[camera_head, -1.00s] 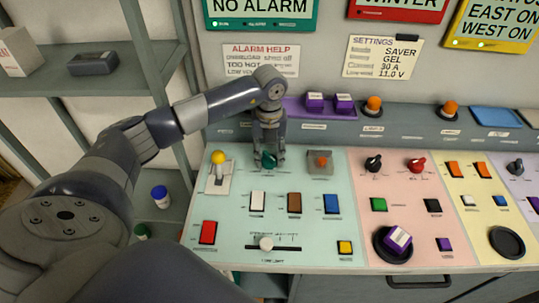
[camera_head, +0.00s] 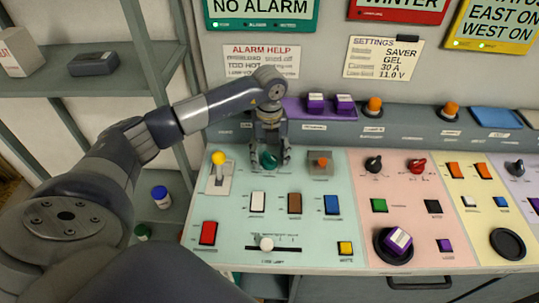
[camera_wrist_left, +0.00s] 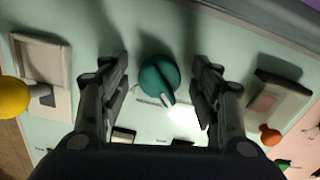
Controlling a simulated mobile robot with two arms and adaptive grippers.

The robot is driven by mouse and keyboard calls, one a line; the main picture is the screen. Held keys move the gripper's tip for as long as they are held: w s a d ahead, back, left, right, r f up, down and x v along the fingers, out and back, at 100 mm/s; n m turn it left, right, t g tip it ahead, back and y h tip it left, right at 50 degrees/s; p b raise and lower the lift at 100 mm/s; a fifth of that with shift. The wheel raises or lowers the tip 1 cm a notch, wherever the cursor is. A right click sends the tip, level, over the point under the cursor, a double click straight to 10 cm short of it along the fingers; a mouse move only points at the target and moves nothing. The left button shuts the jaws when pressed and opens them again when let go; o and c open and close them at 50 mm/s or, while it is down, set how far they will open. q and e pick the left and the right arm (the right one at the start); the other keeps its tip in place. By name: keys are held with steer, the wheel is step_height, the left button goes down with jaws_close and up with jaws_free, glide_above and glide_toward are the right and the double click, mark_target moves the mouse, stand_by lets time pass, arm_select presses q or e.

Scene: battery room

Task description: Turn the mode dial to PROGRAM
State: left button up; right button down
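The mode dial, taken to be the teal round knob (camera_head: 269,160), sits on the pale green panel (camera_head: 290,235) at its upper middle. It also shows in the left wrist view (camera_wrist_left: 159,78), its ridge pointing down and slightly right in that picture. The dial's position labels cannot be read. My left gripper (camera_head: 270,163) reaches down over the dial. In the left wrist view its open fingers (camera_wrist_left: 161,82) stand on either side of the dial, with a visible gap on both sides. My right gripper is not in view.
A yellow-tipped lever (camera_head: 219,172) stands left of the dial and a grey block with an orange knob (camera_head: 320,163) to its right. White, brown and blue switches (camera_head: 295,204) lie in front. A raised ledge with purple buttons (camera_head: 316,103) runs behind.

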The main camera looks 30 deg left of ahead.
mark_target(269, 155)
arm_select(q)
step_height(269, 155, up, 12)
stand_by(0.6)
stand_by(0.5)
